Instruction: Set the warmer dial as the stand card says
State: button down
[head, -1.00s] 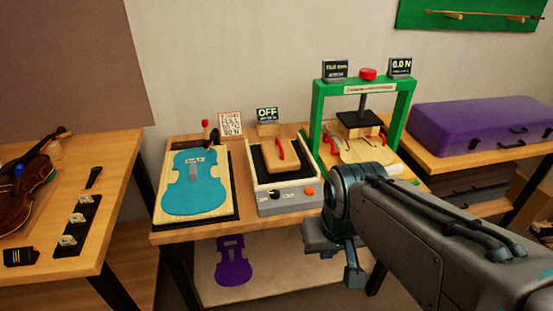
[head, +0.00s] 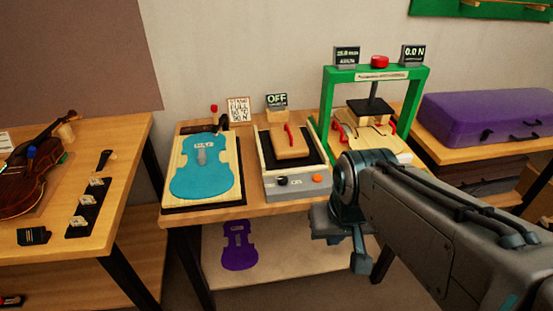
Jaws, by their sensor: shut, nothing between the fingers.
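The warmer (head: 266,187) is a grey and cream box with a dark top on the middle bench. Its black dial (head: 282,181) is on the front face at the left; the marks around it are too small to read. An orange button (head: 318,179) sits to its right. The warmer's display (head: 277,100) reads OFF. The stand card (head: 238,110) stands behind, to the left; its words are only partly legible, with FULL in one line. My gripper (head: 345,250) points down in front of the bench, right of and below the dial, shut and empty, touching nothing.
A blue violin-shaped template (head: 202,175) lies on a board left of the warmer. A green press (head: 326,110) reading 0.0 N stands to the right. A purple case (head: 485,118) is on the right bench. A violin (head: 30,185) lies on the left table.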

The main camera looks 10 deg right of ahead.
aim_at(282, 181)
jog(key=k, duration=0.5)
jog(key=u, duration=1.35)
jog(key=i, duration=1)
jog(key=z, duration=2.35)
